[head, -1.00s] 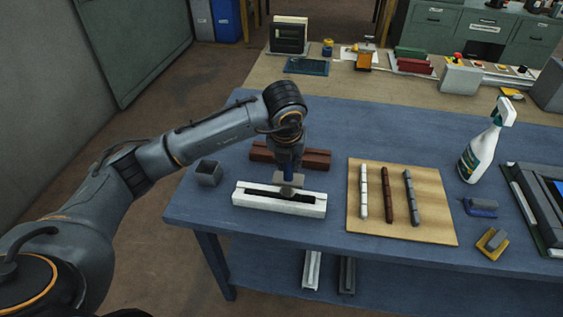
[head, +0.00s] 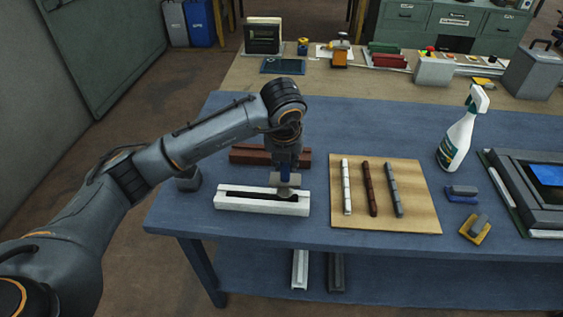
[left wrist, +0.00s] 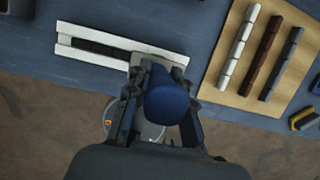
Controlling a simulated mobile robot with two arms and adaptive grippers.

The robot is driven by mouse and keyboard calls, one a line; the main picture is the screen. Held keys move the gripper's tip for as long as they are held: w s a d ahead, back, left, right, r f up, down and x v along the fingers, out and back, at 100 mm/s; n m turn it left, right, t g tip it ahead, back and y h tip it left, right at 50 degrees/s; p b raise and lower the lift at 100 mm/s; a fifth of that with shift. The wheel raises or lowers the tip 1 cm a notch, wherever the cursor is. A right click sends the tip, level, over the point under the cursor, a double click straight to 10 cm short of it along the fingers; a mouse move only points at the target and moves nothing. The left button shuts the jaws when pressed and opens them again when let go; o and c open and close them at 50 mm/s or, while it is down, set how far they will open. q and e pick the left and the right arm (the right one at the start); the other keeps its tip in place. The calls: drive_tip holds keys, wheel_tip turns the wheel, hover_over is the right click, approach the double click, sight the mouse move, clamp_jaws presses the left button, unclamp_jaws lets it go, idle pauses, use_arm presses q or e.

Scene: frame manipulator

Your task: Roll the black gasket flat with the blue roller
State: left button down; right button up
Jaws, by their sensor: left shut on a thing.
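The black gasket (head: 250,196) lies as a dark strip along the channel of a white profile (head: 262,208) on the blue table. Both also show in the left wrist view, the gasket (left wrist: 98,47) and the white profile (left wrist: 66,29). My left gripper (head: 286,166) is shut on the blue roller, whose handle (left wrist: 167,103) shows between the fingers in the left wrist view. The roller's pale head (head: 289,180) is over the right part of the profile and hides that stretch of gasket. I cannot tell whether it presses on it. My right gripper is not in view.
A brown profile (head: 250,155) lies just behind, and a grey block (head: 188,180) stands left. A wooden board (head: 422,210) with three strips lies to the right. Beyond it are a spray bottle (head: 459,137) and a blue tool (head: 461,195).

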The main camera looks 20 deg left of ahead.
use_arm(q)
drive_tip(key=shift+d+f, duration=0.1)
drive_tip(key=shift+w+d+b, duration=0.25)
drive_tip(key=shift+d, duration=0.5)
drive_tip(key=shift+w+d+b, duration=0.2)
drive_tip(key=shift+d+b, duration=0.05)
drive_tip(key=shift+d, duration=0.5)
drive_tip(key=shift+r, duration=0.25)
wheel_tip(320, 180, up, 6)
drive_tip(key=shift+f+p, duration=0.1)
drive_tip(key=shift+p, duration=1.15)
